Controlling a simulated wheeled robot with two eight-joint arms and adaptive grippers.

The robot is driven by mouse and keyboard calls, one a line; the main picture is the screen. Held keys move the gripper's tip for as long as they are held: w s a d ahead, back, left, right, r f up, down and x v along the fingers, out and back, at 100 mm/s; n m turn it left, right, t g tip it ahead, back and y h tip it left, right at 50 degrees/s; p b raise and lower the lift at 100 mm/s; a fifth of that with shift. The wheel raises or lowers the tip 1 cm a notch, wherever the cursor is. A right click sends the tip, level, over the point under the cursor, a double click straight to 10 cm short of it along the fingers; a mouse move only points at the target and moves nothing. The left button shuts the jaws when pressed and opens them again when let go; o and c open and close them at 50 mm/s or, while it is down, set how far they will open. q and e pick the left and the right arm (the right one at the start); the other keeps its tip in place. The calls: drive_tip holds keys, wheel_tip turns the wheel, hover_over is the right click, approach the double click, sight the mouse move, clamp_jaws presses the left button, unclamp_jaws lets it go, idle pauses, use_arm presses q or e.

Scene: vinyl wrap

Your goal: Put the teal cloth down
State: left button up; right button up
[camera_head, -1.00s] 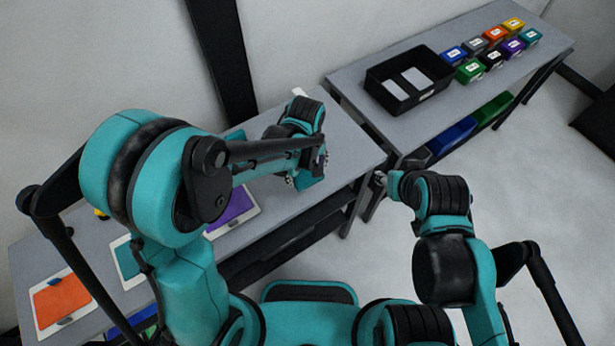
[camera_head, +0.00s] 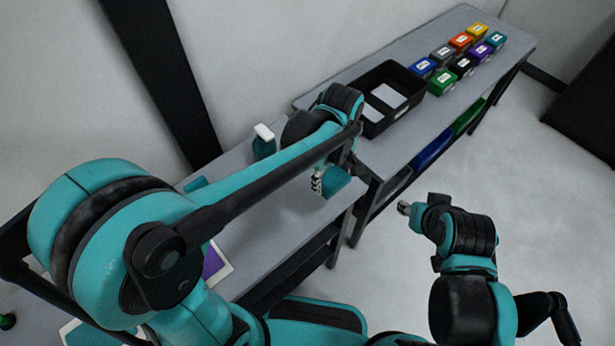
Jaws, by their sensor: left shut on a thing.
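My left gripper (camera_head: 322,184) is shut on the teal cloth (camera_head: 338,182), over the right end of the near grey table (camera_head: 285,205). The cloth shows as a small teal patch beside the fingers; the arm hides part of it. Whether it touches the table I cannot tell. My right gripper (camera_head: 404,208) is to the right of the table, over the floor. Its fingers are too small to tell open from shut.
A teal bottle with a white top (camera_head: 264,142) stands at the table's back edge. A black bin (camera_head: 408,112) and several coloured boxes (camera_head: 442,82) are on the far table. A purple panel (camera_head: 213,262) lies partly behind my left arm.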

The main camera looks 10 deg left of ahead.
use_arm(q)
drive_tip(key=shift+w+a+f, duration=0.15)
drive_tip(key=shift+w+f, duration=0.1)
drive_tip(key=b, duration=0.3)
hover_over(294, 191)
wheel_tip(294, 191, down, 6)
drive_tip(key=shift+w+f, duration=0.1)
drive_tip(key=shift+f, duration=0.1)
drive_tip(key=shift+f+b, duration=0.9)
drive_tip(key=shift+f, duration=0.95)
drive_tip(key=shift+f, duration=0.2)
drive_tip(key=o, duration=1)
